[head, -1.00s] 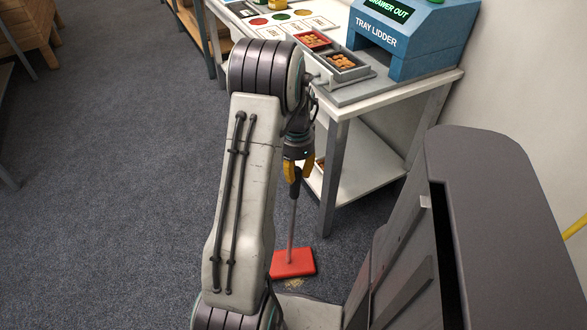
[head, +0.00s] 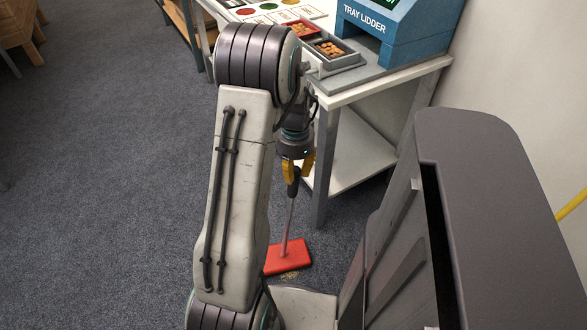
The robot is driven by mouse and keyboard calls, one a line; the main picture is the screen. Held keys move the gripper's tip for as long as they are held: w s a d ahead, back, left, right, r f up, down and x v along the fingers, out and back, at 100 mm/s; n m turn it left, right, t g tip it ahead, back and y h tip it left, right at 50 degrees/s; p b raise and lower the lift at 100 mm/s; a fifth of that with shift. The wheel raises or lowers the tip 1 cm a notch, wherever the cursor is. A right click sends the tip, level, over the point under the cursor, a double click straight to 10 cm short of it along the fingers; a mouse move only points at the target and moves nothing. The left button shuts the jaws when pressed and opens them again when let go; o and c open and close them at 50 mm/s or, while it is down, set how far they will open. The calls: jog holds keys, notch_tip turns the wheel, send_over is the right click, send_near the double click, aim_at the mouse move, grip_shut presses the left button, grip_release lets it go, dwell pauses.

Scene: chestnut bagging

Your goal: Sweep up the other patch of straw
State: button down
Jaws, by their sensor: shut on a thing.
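My gripper (head: 294,172) has yellow fingers shut on the dark upper end of a long-handled tool. The tool's thin handle (head: 289,222) runs down to a flat red head (head: 288,256) on the grey carpet. A small patch of tan straw (head: 290,275) lies on the carpet at the near edge of the red head. My arm hides the left end of the head, and I cannot tell whether the head touches the straw.
A white table (head: 385,83) stands just beyond the gripper, with a leg (head: 325,170) and a lower shelf (head: 350,160). On it are the blue tray lidder (head: 385,30) and two trays of brown pieces (head: 335,58). Open carpet (head: 100,180) lies to the left.

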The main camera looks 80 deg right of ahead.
jog(key=shift+w+a+r, duration=0.1)
jog(key=shift+w, duration=0.05)
jog(key=shift+w+d+p, duration=0.45)
jog(key=shift+w+d, duration=0.8)
jog(key=shift+d, duration=0.05)
jog(key=shift+d, duration=0.1)
jog(key=w+d+p, duration=0.2)
jog(key=w+d, duration=0.2)
jog(key=d, duration=0.1)
jog(key=shift+w+d, duration=0.2)
jog(key=shift+w, duration=0.15)
dwell(0.3)
